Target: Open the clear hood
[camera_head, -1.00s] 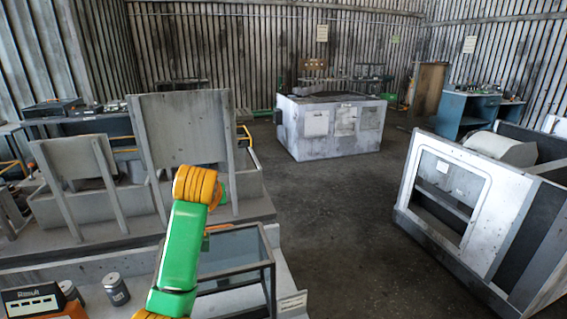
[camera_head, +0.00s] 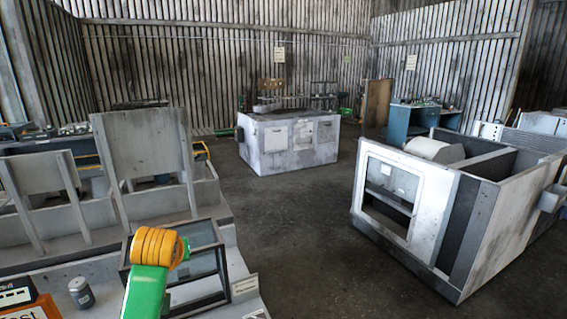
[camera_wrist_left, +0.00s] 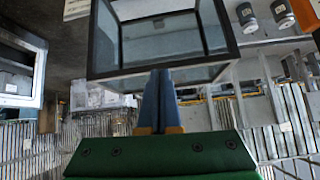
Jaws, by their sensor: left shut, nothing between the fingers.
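The clear hood (camera_head: 201,279) is a glass-sided box with a dark frame on the grey bench at the lower left of the head view. My left arm covers part of it, and I cannot tell whether its hood is raised. The hood (camera_wrist_left: 130,42) also fills the top middle of the left wrist view. My left gripper (camera_wrist_left: 160,76) shows there as blue fingers, shut and empty, their tips at the hood's near frame edge. Whether they touch it is unclear. In the head view these fingers are hidden behind the arm's orange wrist. My right gripper is not in view.
Grey upright panels (camera_head: 145,160) stand on the bench behind the hood. A metal can (camera_head: 81,293) sits left of my arm. A white cabinet (camera_head: 275,150) stands at the back and a large white housing (camera_head: 425,195) at the right. The floor between is clear.

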